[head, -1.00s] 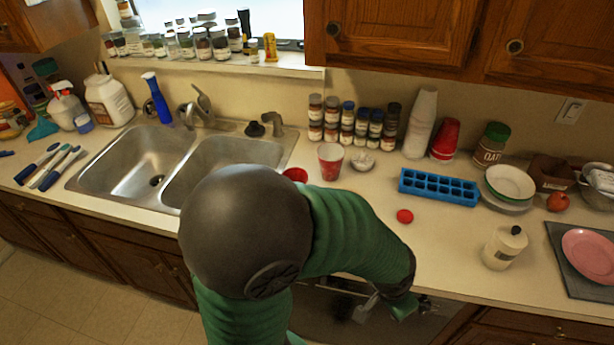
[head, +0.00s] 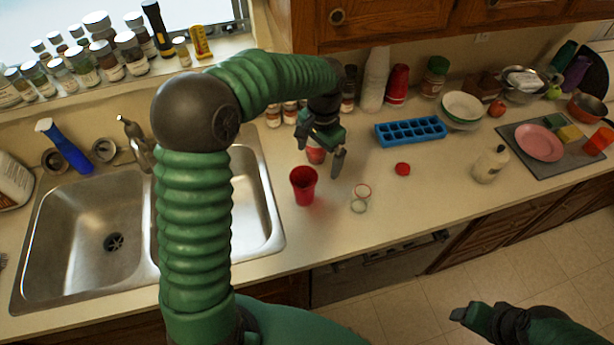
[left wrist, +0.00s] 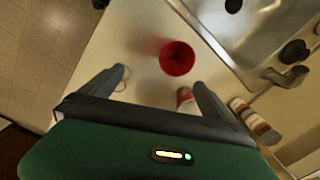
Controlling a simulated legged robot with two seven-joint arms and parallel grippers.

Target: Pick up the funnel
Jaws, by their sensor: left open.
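I cannot make out a funnel in either current view. My left gripper (head: 320,148) is open and empty above the back of the counter, right of the sink. In the left wrist view its two fingers (left wrist: 158,88) are spread wide. A red cup (head: 304,185) stands in front of the gripper, apart from it; it also shows in the left wrist view (left wrist: 178,58). A red-and-white cup (head: 316,154) is partly hidden behind the left gripper. My right gripper (head: 465,313) is at the bottom right, above the floor; its jaws are unclear.
A double sink (head: 90,235) lies left, partly behind my left arm. A small glass jar (head: 361,198), red lid (head: 402,169), blue ice tray (head: 410,131) and white canister (head: 490,164) stand on the counter. Spice jars line the back. The front counter strip is mostly clear.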

